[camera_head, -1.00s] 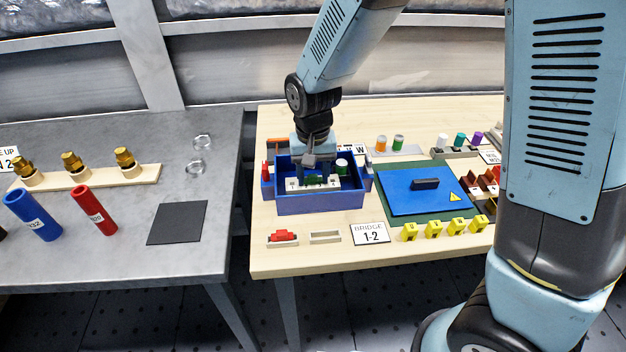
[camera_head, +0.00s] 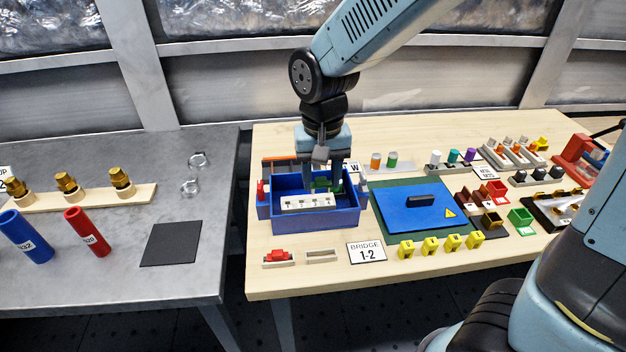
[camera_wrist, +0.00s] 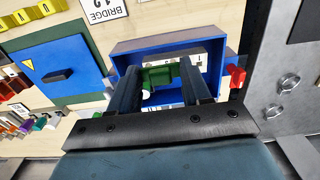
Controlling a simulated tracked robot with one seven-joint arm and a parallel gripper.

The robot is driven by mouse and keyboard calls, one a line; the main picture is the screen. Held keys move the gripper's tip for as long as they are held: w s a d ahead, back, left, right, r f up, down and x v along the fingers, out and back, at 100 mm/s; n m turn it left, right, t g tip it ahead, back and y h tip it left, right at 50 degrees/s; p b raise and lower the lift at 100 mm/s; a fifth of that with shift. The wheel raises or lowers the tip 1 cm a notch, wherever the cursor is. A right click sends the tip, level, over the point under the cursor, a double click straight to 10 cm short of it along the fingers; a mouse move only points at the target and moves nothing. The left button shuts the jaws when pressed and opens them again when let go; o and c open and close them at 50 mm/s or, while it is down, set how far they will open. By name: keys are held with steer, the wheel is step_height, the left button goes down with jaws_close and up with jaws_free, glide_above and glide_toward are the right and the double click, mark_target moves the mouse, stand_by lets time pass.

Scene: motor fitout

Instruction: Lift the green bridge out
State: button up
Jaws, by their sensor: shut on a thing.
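The green bridge (camera_head: 322,186) is between the fingers of my gripper (camera_head: 322,182), which is shut on it. It also shows between the fingers in the wrist view (camera_wrist: 158,77). The fingers partly cover it. The blue box (camera_head: 318,219) stands open on the wooden table. A white numbered terminal strip (camera_head: 307,203) lies in the box. The bridge appears above and behind the strip, within the box's outline; its exact height is hard to tell.
A red bridge (camera_head: 278,256) sits in a holder by the front edge, beside an empty holder (camera_head: 322,255) and the "BRIDGE 1-2" card (camera_head: 367,252). A blue lid (camera_head: 418,216) with a black handle lies on a green mat right of the box. Yellow pieces (camera_head: 431,244) stand in front.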

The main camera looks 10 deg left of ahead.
steer(key=s+d+r, duration=0.3)
steer(key=s+d, duration=0.1)
steer(key=s, duration=0.2)
steer(key=shift+s+d+r, duration=0.2)
steer(key=shift+s, duration=0.1)
